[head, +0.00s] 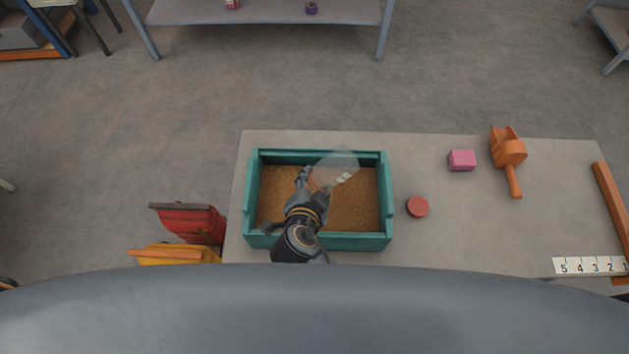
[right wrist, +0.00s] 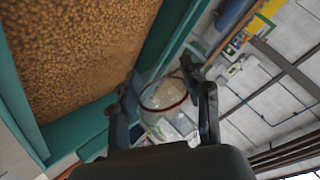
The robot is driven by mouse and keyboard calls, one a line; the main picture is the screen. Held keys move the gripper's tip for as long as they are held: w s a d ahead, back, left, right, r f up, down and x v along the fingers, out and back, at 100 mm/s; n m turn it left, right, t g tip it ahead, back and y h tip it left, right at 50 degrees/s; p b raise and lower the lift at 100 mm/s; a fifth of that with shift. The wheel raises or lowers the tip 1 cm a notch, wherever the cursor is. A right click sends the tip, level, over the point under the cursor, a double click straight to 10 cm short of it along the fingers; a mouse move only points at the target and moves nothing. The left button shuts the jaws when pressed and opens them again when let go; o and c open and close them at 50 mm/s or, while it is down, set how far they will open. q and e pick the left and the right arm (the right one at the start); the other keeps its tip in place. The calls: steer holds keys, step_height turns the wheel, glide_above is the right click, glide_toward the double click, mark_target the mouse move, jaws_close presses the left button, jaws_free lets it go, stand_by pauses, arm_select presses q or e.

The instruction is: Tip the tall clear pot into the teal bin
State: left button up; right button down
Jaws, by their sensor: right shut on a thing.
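The teal bin (head: 387,205) stands on the table with a layer of brown grains (head: 272,190) in it. My right gripper (head: 317,183) is over the bin and shut on the clear pot (head: 340,163). The pot is see-through and looks tilted, above the far part of the bin. Small white patches show at it; I cannot tell whether they are a label or contents. In the right wrist view, the pot (right wrist: 165,93) is between the fingers, with a dark reddish ring at its rim. The teal bin wall (right wrist: 172,35) and grains are beside it. My left gripper is out of view.
A red disc (head: 417,207) lies just right of the bin. A pink block (head: 461,160) and an orange scoop (head: 508,155) lie farther right. A number strip (head: 590,266) and orange bar (head: 612,210) are at the right end. Red and yellow bins (head: 190,222) stand left of the table.

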mark_target(315, 178)
steer(key=shift+r+p, duration=0.3)
steer(key=shift+p, duration=0.1)
step_height(315, 178, up, 3)
steer(key=m+g+y+p, duration=0.1)
steer(key=m+y+p, duration=0.1)
steer(key=p, duration=0.3)
steer(key=shift+f+g+y+p, duration=0.1)
steer(key=shift+g+y+p, duration=0.25)
steer(key=shift+y, duration=0.25)
steer(key=shift+m+y, duration=0.3)
steer(key=shift+f, duration=0.2)
